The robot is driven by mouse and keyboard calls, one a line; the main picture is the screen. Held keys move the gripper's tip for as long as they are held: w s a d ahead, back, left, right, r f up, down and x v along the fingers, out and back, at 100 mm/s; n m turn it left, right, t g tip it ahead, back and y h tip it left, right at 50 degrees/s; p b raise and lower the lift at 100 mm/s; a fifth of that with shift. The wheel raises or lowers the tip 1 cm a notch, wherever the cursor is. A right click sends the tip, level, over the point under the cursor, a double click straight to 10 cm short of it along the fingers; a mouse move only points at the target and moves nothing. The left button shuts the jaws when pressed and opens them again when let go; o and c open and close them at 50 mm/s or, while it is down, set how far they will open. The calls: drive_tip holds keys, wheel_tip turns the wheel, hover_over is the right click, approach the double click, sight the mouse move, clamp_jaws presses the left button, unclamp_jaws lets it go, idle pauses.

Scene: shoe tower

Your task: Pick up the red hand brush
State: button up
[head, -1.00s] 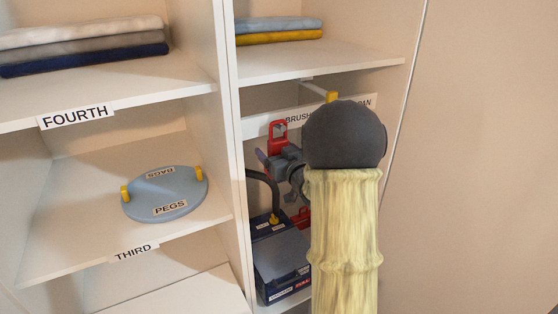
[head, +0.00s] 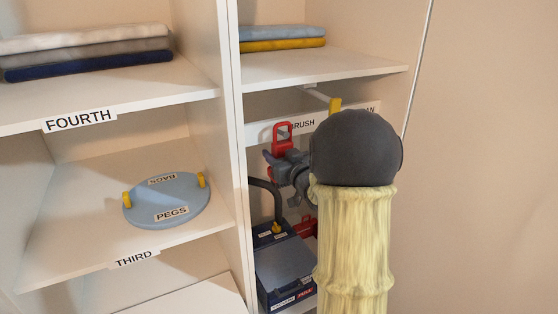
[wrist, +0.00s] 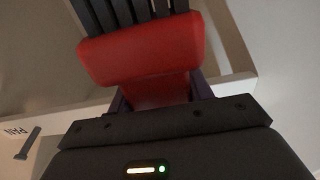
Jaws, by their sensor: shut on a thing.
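The red hand brush (head: 282,128) is at the labelled rail in the right cabinet bay, its looped handle end upward in the head view. My gripper (head: 288,166) is shut on it just below the loop. In the wrist view the brush (wrist: 145,50) shows a wide red head with dark bristles, and its narrower red part lies between my dark fingers (wrist: 160,92). A red part low beside the box in the head view may be its head; my forearm hides much there. I cannot tell whether the loop still rests on a peg.
The white rail (head: 262,131) carries BRUSH and PAN labels and a yellow-tipped peg (head: 335,104). A blue box (head: 284,262) with a dark hose stands below. A shelf with folded cloths (head: 283,38) is above. The divider (head: 232,150) is close on the left.

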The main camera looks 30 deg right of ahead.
drive_tip(key=s+b, duration=0.4)
drive_tip(key=s, duration=1.3)
drive_tip(key=shift+d, duration=0.35)
